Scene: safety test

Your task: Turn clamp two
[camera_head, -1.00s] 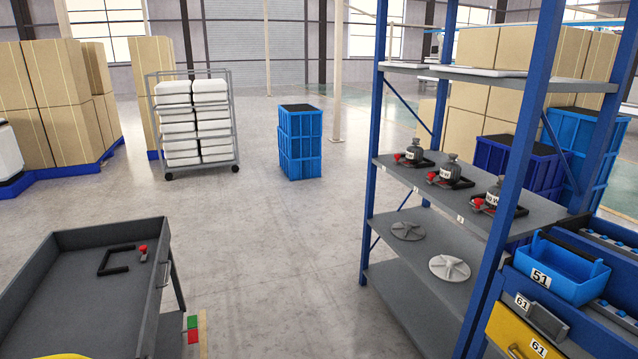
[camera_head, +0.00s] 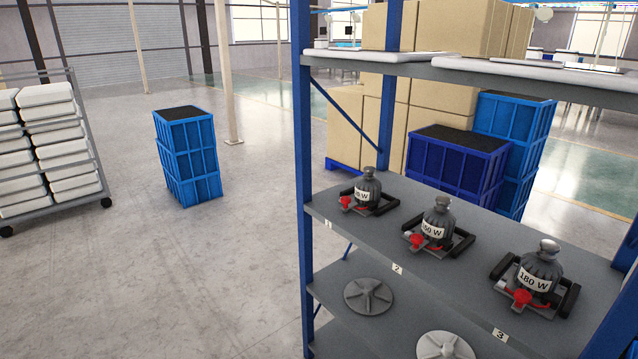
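Three clamps sit in a row on the grey middle shelf (camera_head: 345,233), each around a dark grey bottle-shaped weight. Clamp two (camera_head: 465,240) is the middle one, behind the label "2" (camera_head: 397,268). It has a black frame and a red handle (camera_head: 416,240) at its front left, and its weight (camera_head: 439,222) stands upright. Clamp one (camera_head: 385,204) is to its left and clamp three (camera_head: 568,298) to its right; the weight in clamp three reads "180 W". Neither of my grippers shows in the head view.
A blue shelf post (camera_head: 303,170) stands left of the clamps, and an upper shelf (camera_head: 440,72) hangs above them. Grey discs (camera_head: 369,296) lie on the lower shelf. Blue crates (camera_head: 188,155) and a cart of white boxes (camera_head: 50,150) stand left, with open floor between.

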